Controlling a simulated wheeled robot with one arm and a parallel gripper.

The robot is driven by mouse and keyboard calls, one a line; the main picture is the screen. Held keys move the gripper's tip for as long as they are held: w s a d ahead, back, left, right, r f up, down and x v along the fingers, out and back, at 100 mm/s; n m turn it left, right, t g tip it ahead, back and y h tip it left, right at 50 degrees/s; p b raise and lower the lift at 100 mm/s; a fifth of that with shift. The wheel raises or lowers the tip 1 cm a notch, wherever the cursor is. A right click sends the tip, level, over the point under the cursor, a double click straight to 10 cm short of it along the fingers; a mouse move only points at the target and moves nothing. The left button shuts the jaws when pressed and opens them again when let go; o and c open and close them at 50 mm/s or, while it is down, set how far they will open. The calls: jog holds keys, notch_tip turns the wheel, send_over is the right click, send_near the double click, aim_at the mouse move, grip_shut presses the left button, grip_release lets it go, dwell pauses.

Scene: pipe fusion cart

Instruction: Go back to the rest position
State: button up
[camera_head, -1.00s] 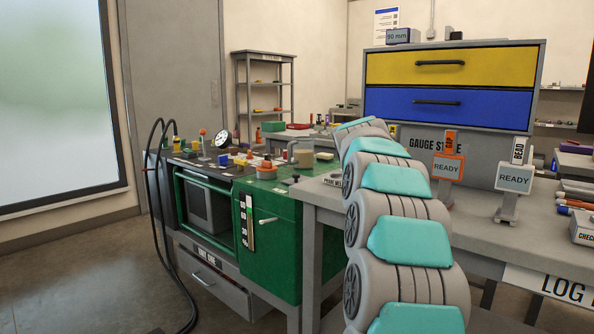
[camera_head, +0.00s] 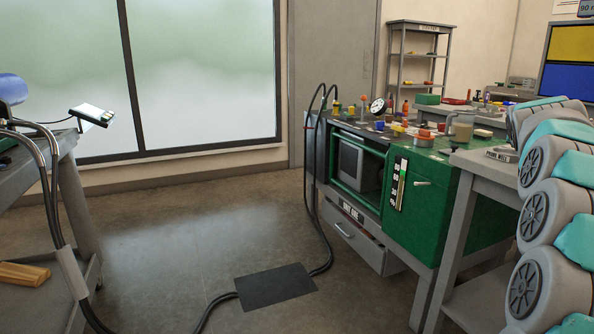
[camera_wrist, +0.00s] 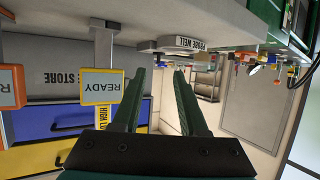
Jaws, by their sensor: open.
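My gripper (camera_wrist: 160,100) shows in the wrist view with its two dark green fingers apart and nothing between them. In that view the picture is turned over. A "READY" sign (camera_wrist: 101,87) stands left of the fingers, and the "PROBE WELL" piece (camera_wrist: 182,43) is just beyond the fingertips. In the head view my arm is at the right edge, and my gripper is not visible there. The probe well label (camera_head: 500,155) shows on the grey bench beside the arm.
A green cart (camera_head: 425,215) with tools on top stands left of my arm, its lower drawer (camera_head: 350,238) partly out. Black hoses run over the floor to a dark mat (camera_head: 275,286). Another bench (camera_head: 62,165) is at far left. Open floor (camera_head: 180,225) lies between.

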jog(key=s+a+f+n+g+y, duration=0.1)
jog(key=s+a+f+y, duration=0.1)
jog(key=s+a+f, duration=0.5)
jog(key=s+a+f+n+g+y, duration=0.2)
jog(key=s+a+f, duration=0.15)
jog(key=a, duration=0.65)
jog(key=s+a+f+n+g+y, duration=0.1)
jog(key=s+a+f+y, duration=0.1)
jog(key=s+a+f, duration=0.55)
jog(key=s+a+f+n+g, duration=0.1)
jog(key=s+a+f, duration=0.3)
jog(key=s, duration=0.7)
jog(key=s+a+f+n+g+y, duration=0.1)
jog(key=s+a+f+g, duration=0.3)
jog(key=s+a, duration=0.3)
jog(key=s+a+f+n+g+y, duration=0.1)
jog(key=s+a+f+g, duration=0.2)
jog(key=s, duration=1.1)
jog(key=a+f, duration=0.3)
jog(key=shift+s+a+n, duration=0.3)
jog(key=shift+s+n, duration=0.05)
jog(key=shift+n, duration=0.05)
jog(key=shift+d, duration=0.1)
